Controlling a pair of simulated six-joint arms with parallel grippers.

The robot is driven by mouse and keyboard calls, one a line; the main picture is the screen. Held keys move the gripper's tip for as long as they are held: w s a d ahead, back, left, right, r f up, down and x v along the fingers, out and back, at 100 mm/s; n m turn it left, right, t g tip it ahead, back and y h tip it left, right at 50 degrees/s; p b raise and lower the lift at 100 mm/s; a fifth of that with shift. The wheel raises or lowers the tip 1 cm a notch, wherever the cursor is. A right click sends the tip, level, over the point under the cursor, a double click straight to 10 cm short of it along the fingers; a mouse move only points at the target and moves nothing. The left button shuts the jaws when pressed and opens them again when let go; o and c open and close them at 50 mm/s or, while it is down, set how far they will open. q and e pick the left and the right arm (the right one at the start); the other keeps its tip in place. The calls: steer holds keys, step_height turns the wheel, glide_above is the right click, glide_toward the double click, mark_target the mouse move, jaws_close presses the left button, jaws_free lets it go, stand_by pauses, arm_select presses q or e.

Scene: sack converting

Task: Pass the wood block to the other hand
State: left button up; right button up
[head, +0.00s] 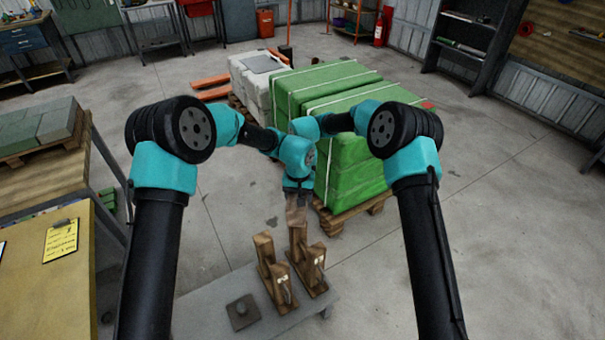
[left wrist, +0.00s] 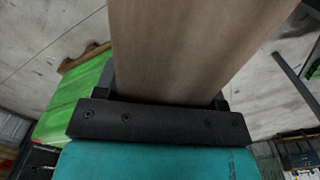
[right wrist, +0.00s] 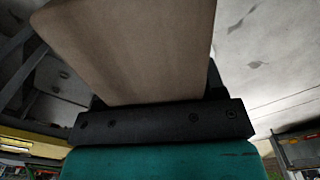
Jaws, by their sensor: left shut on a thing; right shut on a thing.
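The wood block is a plain light-brown piece. In the left wrist view the wood block (left wrist: 195,45) fills the space between the jaws of my left gripper (left wrist: 165,98), which is shut on it. In the right wrist view the block (right wrist: 135,50) also sits between the jaws of my right gripper (right wrist: 155,95), shut on it. In the head view both arms meet at the centre, and the block (head: 295,214) shows partly below the overlapping grippers. The jaws are hard to tell apart there.
A small grey table (head: 205,318) stands below the grippers. It bears two wooden stands, left (head: 270,272) and right (head: 309,264), and a dark square plate (head: 242,311). Green wrapped sacks (head: 355,165) on a pallet stand close behind the arms. A yellow-topped bench (head: 50,290) is at left.

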arm_select(q)
steer(key=o, duration=1.5)
step_height(320, 180, up, 12)
steer(key=shift+a, duration=0.1)
